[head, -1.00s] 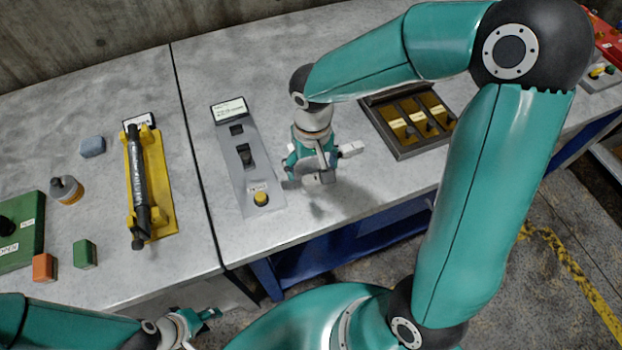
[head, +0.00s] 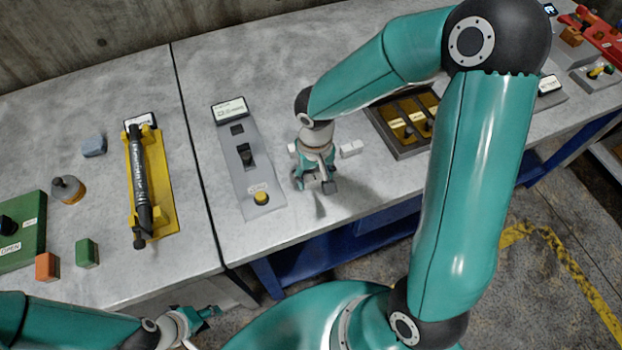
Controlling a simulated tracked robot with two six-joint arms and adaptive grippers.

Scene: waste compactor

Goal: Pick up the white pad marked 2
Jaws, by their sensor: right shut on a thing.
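My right gripper (head: 315,183) points down at the grey bench right of the grey switch panel. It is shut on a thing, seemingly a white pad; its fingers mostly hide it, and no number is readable. A small white block (head: 350,148) lies on the bench just right of the gripper's wrist. Another white piece (head: 293,150) shows just left of the wrist. I cannot read marks on either. My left gripper (head: 205,316) is low at the bottom left, in front of the bench and away from the pads; its jaw state is unclear.
The grey switch panel (head: 240,165) with a yellow button stands left of the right gripper. A dark tray (head: 405,150) with yellow compartments lies to the right, partly behind my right arm. A yellow holder (head: 165,195) with a black rod, coloured blocks and a green panel (head: 22,245) are farther left.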

